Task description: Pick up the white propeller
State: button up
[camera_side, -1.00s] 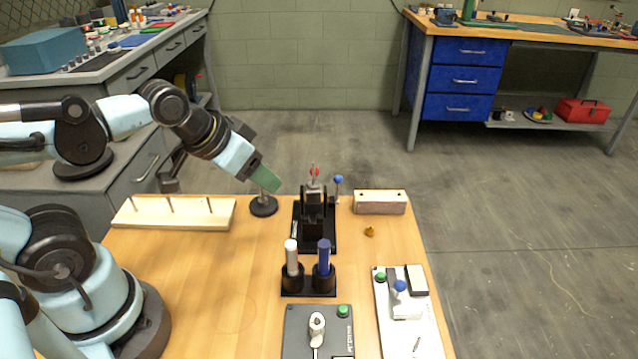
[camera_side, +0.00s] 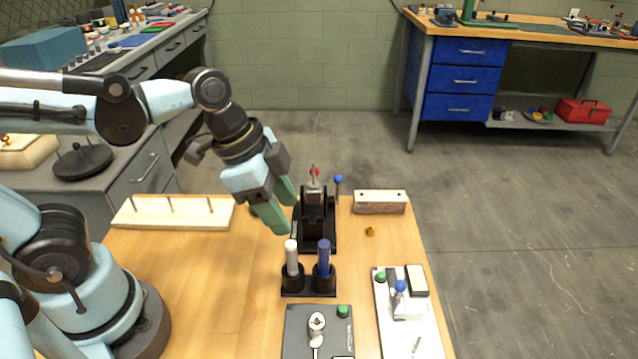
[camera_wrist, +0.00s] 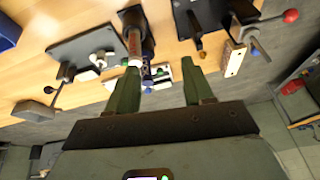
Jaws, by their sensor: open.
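My gripper (camera_side: 290,217) is open, tilted down to the right, in the air above the table behind the white and blue cylinders. Its two green fingers stand apart in the wrist view (camera_wrist: 160,67), with nothing held between them. I cannot make out the white propeller with certainty. A white cylinder (camera_side: 291,254) stands upright in a black holder in front of the gripper, beside a blue cylinder (camera_side: 324,256). A white piece with a rounded head (camera_side: 317,322) is on the dark plate nearer the camera.
A black fixture (camera_side: 317,218) with a red tip stands just right of the gripper. A pegged board (camera_side: 190,212) lies at the back left and a block (camera_side: 380,203) at the back right. A white plate (camera_side: 420,325) with clamp parts lies front right. The table's left middle is clear.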

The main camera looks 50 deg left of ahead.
aim_at(316, 321)
jog(key=s+d+m+g+h, duration=0.2)
jog(key=s+d+m+g, duration=0.2)
jog(key=d+m, duration=0.55)
jog(key=shift+m, duration=0.65)
jog(key=shift+a+f+x, duration=0.15)
jog(key=shift+a+x, duration=0.15)
jog(key=shift+x, duration=1.55)
jog(key=shift+a+f+x, duration=0.1)
jog(key=shift+a+x, duration=0.25)
jog(key=shift+x, duration=1.55)
jog(key=shift+a+f+x, duration=0.15)
jog(key=shift+a+x, duration=0.15)
jog(key=shift+x, duration=1.55)
jog(key=shift+w, duration=0.1)
grip_shut()
